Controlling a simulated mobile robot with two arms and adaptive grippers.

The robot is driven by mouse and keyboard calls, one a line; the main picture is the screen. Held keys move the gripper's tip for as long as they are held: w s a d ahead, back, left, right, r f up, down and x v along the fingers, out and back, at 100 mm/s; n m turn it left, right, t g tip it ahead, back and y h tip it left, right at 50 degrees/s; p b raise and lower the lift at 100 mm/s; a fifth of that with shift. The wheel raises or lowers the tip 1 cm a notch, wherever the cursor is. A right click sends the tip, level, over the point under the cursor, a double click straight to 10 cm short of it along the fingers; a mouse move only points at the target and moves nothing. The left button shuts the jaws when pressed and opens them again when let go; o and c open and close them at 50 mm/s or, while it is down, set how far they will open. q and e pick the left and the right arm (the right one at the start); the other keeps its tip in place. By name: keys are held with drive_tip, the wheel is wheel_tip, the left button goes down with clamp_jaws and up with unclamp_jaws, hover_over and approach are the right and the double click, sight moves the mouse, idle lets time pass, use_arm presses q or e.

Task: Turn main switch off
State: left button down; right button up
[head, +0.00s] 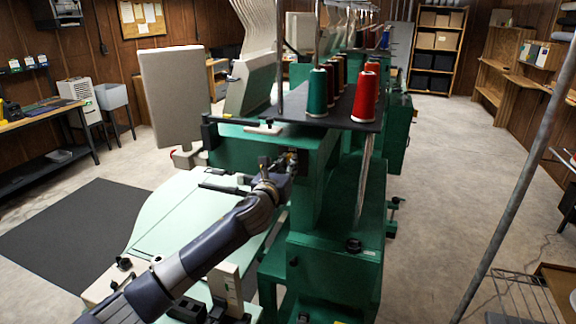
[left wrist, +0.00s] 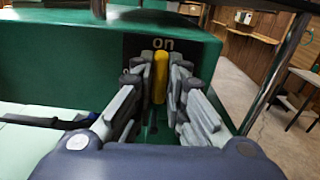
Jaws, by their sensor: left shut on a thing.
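The main switch shows in the left wrist view as a yellow lever (left wrist: 159,78) on a dark plate on the green machine. It stands upright, its top just under the word "on" (left wrist: 163,44). A dark slot runs below it; anything lettered lower down is hidden. My left gripper (left wrist: 160,66) has its grey fingers on both sides of the lever and is shut on it. In the head view my left gripper (head: 288,162) is at the green machine's (head: 322,165) front face and hides most of the switch. My right gripper is not in view.
Thread cones, green (head: 317,94) and red (head: 364,97), stand on a dark shelf above the switch. A pale green table (head: 170,215) lies below my left arm. A metal pole (head: 520,170) rises at the right. Floor is open between the machine and pole.

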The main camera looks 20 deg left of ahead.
use_arm(q)
drive_tip(key=shift+a+f+n, duration=0.1)
drive_tip(key=shift+a+n, duration=0.05)
drive_tip(key=shift+n, duration=2.75)
drive_tip(key=shift+a+f+n, duration=0.15)
drive_tip(key=shift+n, duration=2.75)
drive_tip(key=shift+a+f+n, duration=0.1)
drive_tip(key=shift+a+n, duration=0.05)
drive_tip(key=shift+n, duration=2.75)
drive_tip(key=c, duration=1.6)
unclamp_jaws()
drive_tip(key=shift+w+f, duration=0.1)
